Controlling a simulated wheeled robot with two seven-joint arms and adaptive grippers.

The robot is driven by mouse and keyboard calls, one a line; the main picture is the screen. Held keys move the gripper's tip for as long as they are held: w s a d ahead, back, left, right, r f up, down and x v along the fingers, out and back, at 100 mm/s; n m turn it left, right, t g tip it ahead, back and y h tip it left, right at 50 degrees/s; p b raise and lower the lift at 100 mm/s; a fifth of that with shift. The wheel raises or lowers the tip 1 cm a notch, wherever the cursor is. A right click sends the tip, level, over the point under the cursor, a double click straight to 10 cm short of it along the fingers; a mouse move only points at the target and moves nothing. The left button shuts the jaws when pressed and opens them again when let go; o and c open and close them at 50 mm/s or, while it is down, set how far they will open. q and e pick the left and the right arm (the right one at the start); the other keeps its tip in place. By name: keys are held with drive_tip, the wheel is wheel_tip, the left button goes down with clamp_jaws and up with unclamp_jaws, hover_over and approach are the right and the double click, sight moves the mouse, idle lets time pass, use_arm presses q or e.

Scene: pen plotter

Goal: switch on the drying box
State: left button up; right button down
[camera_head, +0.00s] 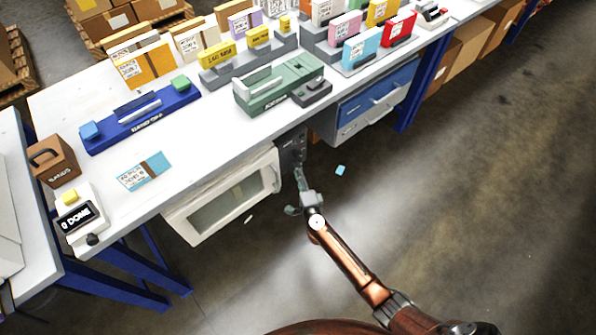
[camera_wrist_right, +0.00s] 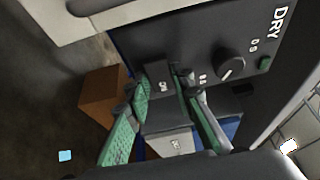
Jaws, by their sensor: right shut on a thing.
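The drying box (camera_head: 276,166) is a white unit with a windowed door, hung under the workbench. Its dark control panel (camera_head: 291,148) is on its right side, and in the right wrist view the panel (camera_wrist_right: 205,30) shows the word DRY, a round black knob (camera_wrist_right: 231,65) and a small green square (camera_wrist_right: 265,63). A dark switch block (camera_wrist_right: 160,78) with small pale lettering stands out from the panel. My right gripper (camera_head: 299,172) is at the panel, its green fingers on both sides of the switch block in the wrist view (camera_wrist_right: 163,88). The switch's setting is unclear. My left gripper is out of view.
The white workbench (camera_head: 215,128) above carries a blue device (camera_head: 140,122), a green machine (camera_head: 280,85) and several coloured boxes. Blue drawers (camera_head: 375,95) hang right of the panel. A small light-blue piece (camera_head: 341,170) lies on the floor. Open floor lies to the right.

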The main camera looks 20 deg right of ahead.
drive_tip(key=shift+a, duration=0.1)
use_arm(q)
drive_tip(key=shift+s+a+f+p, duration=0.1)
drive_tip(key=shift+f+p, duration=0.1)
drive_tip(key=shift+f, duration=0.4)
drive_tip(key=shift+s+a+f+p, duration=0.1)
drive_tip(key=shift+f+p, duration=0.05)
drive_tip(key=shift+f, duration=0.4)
use_arm(e)
drive_tip(key=shift+a+m+g+h, duration=0.2)
drive_tip(key=shift+m+h, duration=0.4)
drive_tip(key=shift+h, duration=0.25)
drive_tip(key=shift+a+m+g+h, duration=0.1)
drive_tip(key=shift+a+m+h, duration=0.05)
drive_tip(key=shift+m+h, duration=0.6)
drive_tip(key=c, duration=1.7)
unclamp_jaws()
drive_tip(key=shift+n, duration=0.25)
drive_tip(key=v, duration=1.2)
drive_tip(key=shift+a, duration=0.15)
drive_tip(key=shift+f, duration=0.1)
